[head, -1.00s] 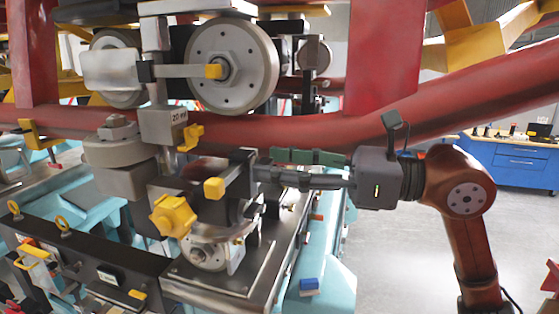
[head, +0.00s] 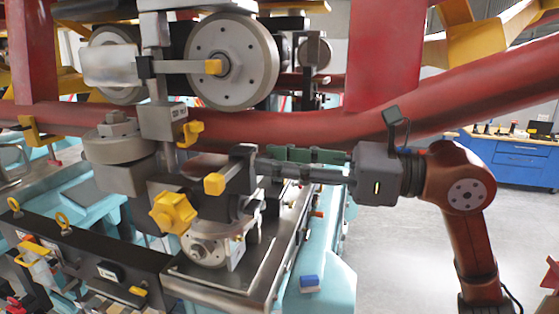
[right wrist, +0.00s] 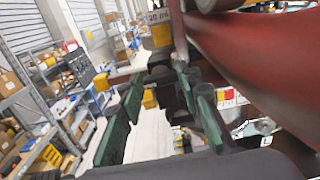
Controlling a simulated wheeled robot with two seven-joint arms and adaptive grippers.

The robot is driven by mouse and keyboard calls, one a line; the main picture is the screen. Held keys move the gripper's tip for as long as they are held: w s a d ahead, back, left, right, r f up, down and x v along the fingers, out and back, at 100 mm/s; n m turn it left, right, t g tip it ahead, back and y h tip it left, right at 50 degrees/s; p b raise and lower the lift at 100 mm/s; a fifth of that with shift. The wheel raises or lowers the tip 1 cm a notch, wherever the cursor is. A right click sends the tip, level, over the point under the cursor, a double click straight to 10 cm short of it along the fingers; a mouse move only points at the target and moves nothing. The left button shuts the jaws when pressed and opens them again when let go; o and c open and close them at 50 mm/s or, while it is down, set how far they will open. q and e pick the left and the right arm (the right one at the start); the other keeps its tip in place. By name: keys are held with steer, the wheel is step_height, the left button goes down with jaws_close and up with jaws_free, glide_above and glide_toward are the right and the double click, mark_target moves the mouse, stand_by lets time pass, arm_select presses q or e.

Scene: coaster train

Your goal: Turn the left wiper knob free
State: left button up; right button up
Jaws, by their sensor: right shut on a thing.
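A large yellow star-shaped knob (head: 173,212) sits in front of the lower wheel unit. A smaller yellow knob (head: 190,133) sits above it by the labelled grey block (head: 160,121). I cannot tell from the pictures which one is the left wiper knob. My right gripper (head: 257,168) comes in from the right, its fingers at the far end of a dark grey bar with a yellow tip (head: 214,184). It is shut on that dark part; the exact contact is unclear. In the right wrist view its green-padded fingers (right wrist: 165,82) flank dark parts. My left gripper is not in view.
A long red rail (head: 290,125) crosses just above my right gripper. A large grey wheel (head: 232,62) stands above the rail. A dark metal base (head: 225,285) lies below. Open floor (head: 390,260) and a blue cabinet (head: 520,165) are at the right.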

steer(key=shift+s+f+n+b, duration=0.1)
steer(key=shift+n+b, duration=0.8)
steer(key=shift+n, duration=3.55)
steer(key=shift+s+f+n+b, duration=0.1)
steer(key=shift+n+b, duration=0.75)
steer(key=shift+n, duration=3.6)
steer(key=o, duration=1.2)
steer(key=shift+c, duration=0.2)
